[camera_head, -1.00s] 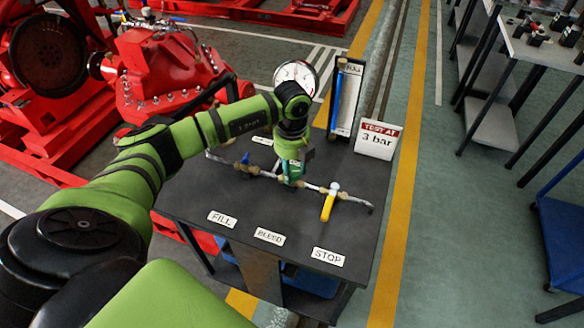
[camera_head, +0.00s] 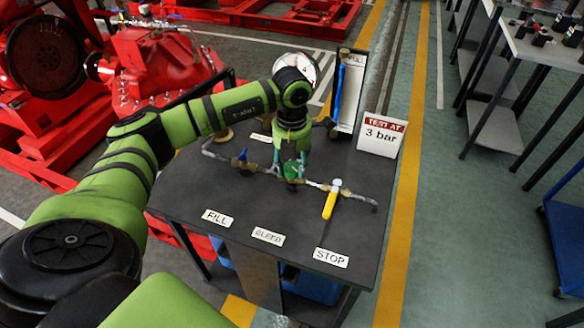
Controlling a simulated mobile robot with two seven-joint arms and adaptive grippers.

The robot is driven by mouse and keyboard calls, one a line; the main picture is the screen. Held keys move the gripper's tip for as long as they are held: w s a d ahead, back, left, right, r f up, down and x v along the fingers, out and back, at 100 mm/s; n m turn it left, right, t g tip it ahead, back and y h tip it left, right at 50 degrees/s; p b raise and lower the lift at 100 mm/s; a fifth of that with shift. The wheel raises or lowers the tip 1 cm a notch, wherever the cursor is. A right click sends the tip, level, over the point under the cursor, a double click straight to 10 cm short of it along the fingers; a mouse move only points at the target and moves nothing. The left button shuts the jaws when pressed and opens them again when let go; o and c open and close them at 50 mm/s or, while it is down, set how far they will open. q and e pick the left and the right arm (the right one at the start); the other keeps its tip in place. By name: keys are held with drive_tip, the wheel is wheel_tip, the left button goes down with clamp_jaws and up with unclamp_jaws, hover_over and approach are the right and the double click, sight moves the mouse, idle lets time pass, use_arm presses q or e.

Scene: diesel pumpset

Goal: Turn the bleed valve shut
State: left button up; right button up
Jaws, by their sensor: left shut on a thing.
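The bleed valve (camera_head: 293,173), with a green handle, sits mid-way along the pipe run on the dark bench, behind the BLEED label (camera_head: 268,236). My left gripper (camera_head: 291,162) comes down on it from above, its fingers closed at the green handle. The fingers and wrist hide part of the handle, so its exact angle is hard to tell. My right gripper is not in view.
A blue-handled valve (camera_head: 243,160) is to the left on the same pipe, and a yellow lever (camera_head: 329,204) is close on the right. A "TEST AT 3 bar" sign (camera_head: 381,135), a gauge (camera_head: 302,68) and a sight tube (camera_head: 348,92) stand behind. The bench front is clear apart from labels.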

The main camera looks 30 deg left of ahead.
sight(292, 167)
use_arm(q)
drive_tip(key=m+b, duration=0.3)
drive_tip(key=m, duration=0.3)
drive_tip(key=shift+f+m, duration=0.15)
drive_tip(key=shift+m, duration=0.15)
drive_tip(key=m+b, duration=0.2)
drive_tip(key=m, duration=0.3)
drive_tip(key=shift+b, duration=0.3)
drive_tip(key=shift+m, duration=0.4)
drive_tip(key=o, duration=1.2)
drive_tip(key=shift+c, duration=0.2)
drive_tip(key=shift+r, duration=0.2)
wheel_tip(292, 167, up, 12)
